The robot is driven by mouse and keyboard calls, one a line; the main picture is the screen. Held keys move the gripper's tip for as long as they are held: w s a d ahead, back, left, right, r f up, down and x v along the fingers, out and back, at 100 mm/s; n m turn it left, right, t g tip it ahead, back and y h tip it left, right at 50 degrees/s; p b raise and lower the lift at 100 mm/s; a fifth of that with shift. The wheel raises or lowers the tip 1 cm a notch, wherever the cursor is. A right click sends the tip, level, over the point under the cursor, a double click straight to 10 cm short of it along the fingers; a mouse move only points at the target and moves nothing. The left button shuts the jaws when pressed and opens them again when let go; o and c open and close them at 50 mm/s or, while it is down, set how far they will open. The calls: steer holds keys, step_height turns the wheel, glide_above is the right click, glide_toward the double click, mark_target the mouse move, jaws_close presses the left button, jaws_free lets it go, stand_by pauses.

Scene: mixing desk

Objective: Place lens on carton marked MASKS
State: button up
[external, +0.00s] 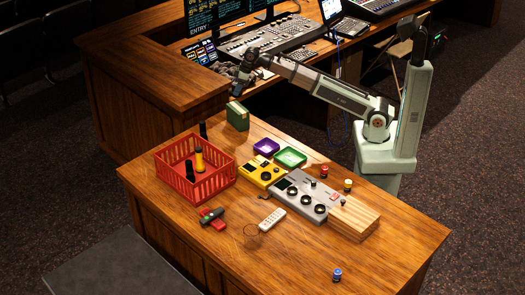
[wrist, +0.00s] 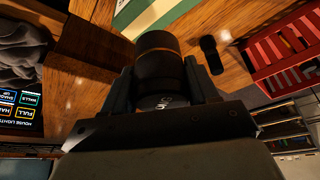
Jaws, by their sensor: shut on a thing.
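My gripper (external: 239,88) is shut on a black lens (wrist: 158,45), a dark cylinder with a thin orange ring, seen between the fingers in the wrist view. In the external view the gripper and lens are just above the green carton (external: 237,118), apart from it as far as I can see. The carton stands upright at the desk's far left edge; its lettering is too small to read. In the wrist view the carton (wrist: 150,12) shows green and pale bands beyond the lens, partly hidden by it.
A red crate (external: 178,186) holding a yellow-and-black torch (external: 199,160) and dark items stands left. A black upright object (external: 203,130) is beside it. A purple tray (external: 266,147), green tray (external: 290,157), yellow device (external: 262,172) and grey panel (external: 300,196) fill the middle.

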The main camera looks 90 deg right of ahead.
steer(key=shift+f, duration=3.35)
steer(key=shift+f, duration=0.1)
steer(key=o, duration=1.3)
steer(key=v, duration=1.2)
